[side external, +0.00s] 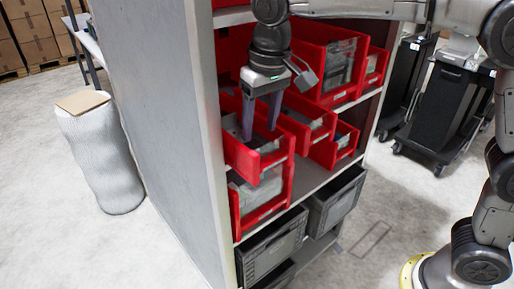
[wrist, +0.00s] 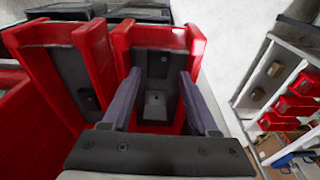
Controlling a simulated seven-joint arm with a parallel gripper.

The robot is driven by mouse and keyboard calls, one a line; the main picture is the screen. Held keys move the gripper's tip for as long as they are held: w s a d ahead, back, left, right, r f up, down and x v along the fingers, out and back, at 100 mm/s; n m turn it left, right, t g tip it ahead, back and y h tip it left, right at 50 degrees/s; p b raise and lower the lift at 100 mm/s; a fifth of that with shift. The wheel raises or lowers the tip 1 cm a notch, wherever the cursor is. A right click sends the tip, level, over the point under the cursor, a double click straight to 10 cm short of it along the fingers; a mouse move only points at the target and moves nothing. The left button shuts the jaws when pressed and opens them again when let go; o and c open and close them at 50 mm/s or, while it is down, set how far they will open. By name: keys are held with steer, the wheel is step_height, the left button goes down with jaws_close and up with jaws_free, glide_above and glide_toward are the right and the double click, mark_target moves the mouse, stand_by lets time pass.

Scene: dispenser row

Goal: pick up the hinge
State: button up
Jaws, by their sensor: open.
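My gripper (side external: 260,128) points down into a small red bin (side external: 243,158) on the middle shelf. Its two fingers are apart with nothing between the tips that I can make out. In the wrist view the fingers (wrist: 158,84) reach over the same red bin (wrist: 148,37). A small light-grey metal piece, probably the hinge (wrist: 155,106), lies on the dark bin floor between the fingers, nearer the gripper body. Another small piece (wrist: 163,64) shows farther along the same bin. In the side view the hinge cannot be told apart from the bin's grey contents.
Other red bins (side external: 306,121) stand close beside and above this one. A larger red bin (side external: 247,214) sits below, with black crates (side external: 270,246) lower down. The grey cabinet side wall (side external: 165,110) is at the left. Open floor lies in front of the shelf.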

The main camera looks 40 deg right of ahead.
mark_target(257, 146)
steer(key=f, duration=0.2)
steer(key=w+f, duration=0.1)
steer(key=f, duration=0.1)
steer(key=shift+d+f, duration=0.15)
steer(key=shift+f, duration=0.2)
jaws_close()
